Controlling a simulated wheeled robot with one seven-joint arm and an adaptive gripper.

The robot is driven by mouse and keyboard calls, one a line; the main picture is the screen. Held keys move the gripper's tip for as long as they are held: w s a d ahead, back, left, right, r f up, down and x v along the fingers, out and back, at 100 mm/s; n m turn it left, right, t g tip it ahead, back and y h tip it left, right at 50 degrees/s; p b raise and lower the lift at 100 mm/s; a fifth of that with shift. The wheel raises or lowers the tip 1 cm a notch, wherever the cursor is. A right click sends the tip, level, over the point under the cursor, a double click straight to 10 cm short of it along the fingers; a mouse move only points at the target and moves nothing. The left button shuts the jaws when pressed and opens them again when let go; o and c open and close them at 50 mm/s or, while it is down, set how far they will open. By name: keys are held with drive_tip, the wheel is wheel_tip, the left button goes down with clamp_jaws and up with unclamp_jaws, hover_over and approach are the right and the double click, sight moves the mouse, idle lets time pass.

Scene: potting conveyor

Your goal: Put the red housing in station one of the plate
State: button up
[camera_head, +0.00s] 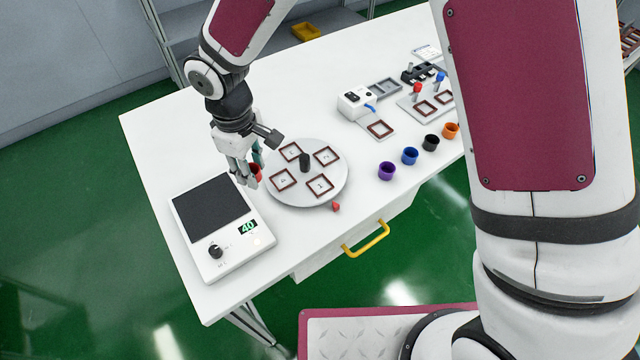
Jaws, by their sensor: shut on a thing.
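The round grey plate (307,200) lies on the white table with several brown square frames around a dark central knob (305,162). Each frame has a small mark inside, too small to read surely. A red pointer (336,207) sits by the plate's front edge. My gripper (250,178) points down at the plate's left edge, shut on the red housing (256,170). The housing is partly hidden by the fingers; I cannot tell its exact height above the table. All visible frames look empty.
A scale-like device (240,258) with a dark pad and a display reading 40 stands close at left. Purple (387,171), blue (410,155), black (431,142) and orange (450,130) cups line the right. A white box device (357,104) stands behind.

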drive_tip(key=shift+s+a+n, duration=0.3)
drive_tip(key=shift+s+a, duration=0.3)
drive_tip(key=shift+a, duration=0.05)
drive_tip(key=shift+s, duration=0.15)
drive_tip(key=p, duration=0.3)
hover_over(320, 186)
drive_tip(key=shift+s+a+f, duration=0.15)
drive_tip(key=shift+a+f, duration=0.25)
drive_tip(key=shift+f, duration=0.3)
drive_tip(key=shift+d+p, duration=0.35)
drive_tip(key=shift+d, duration=0.2)
wheel_tip(320, 186, down, 3)
drive_tip(key=shift+a+f+p, duration=0.15)
drive_tip(key=shift+f+p, duration=0.05)
drive_tip(key=shift+p, duration=0.1)
drive_tip(key=shift+f, duration=0.15)
drive_tip(key=shift+c, duration=0.7)
drive_tip(key=o, duration=1)
drive_tip(key=shift+c, duration=0.2)
